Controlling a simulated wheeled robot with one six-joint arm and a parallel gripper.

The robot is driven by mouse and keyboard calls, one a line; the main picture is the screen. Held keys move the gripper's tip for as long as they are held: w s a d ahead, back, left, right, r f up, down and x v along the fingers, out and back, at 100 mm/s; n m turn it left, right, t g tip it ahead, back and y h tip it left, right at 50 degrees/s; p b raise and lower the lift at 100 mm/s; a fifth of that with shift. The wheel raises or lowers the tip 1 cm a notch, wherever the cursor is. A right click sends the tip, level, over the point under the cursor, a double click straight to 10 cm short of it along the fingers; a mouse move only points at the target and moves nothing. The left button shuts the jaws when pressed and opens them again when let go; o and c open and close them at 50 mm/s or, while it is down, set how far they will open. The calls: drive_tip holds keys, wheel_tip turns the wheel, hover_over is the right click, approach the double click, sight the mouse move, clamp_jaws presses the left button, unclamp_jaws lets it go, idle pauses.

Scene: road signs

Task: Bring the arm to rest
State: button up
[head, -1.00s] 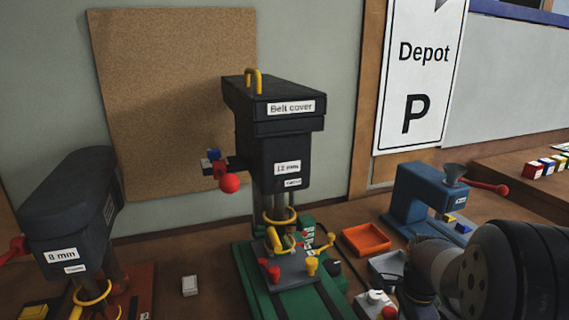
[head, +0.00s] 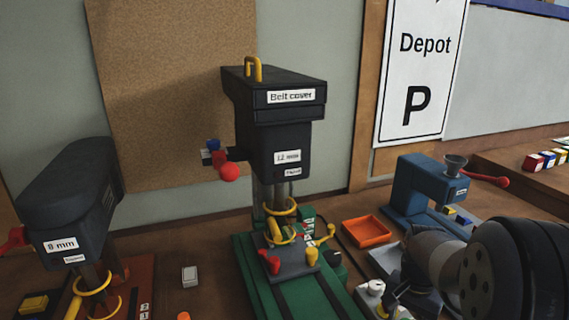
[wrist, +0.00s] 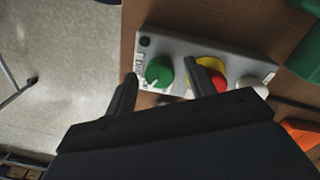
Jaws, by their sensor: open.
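In the wrist view my gripper (wrist: 160,68) is open, its two dark fingers apart with nothing held between them. Past the fingers is a grey control box (wrist: 245,68) with a green button (wrist: 159,73), a red stop button on a yellow ring (wrist: 207,63) and a white button. The right finger partly covers the stop button. I cannot tell whether a finger touches the box. In the head view my arm reaches in from the lower right; its end hides most of the control box (head: 372,288).
A drill press with a "Belt cover" label (head: 290,97) stands mid-bench on a green base. An 8 mm press (head: 65,215) stands left. An orange tray (head: 367,232) and a blue press (head: 420,190) are near my arm. Floor (wrist: 70,60) is left of the bench edge.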

drive_tip(key=shift+n, duration=0.5)
wheel_tip(320, 180, up, 11)
drive_tip(key=shift+w+a+f, duration=0.15)
drive_tip(key=shift+a+f, duration=0.05)
drive_tip(key=shift+a, duration=0.05)
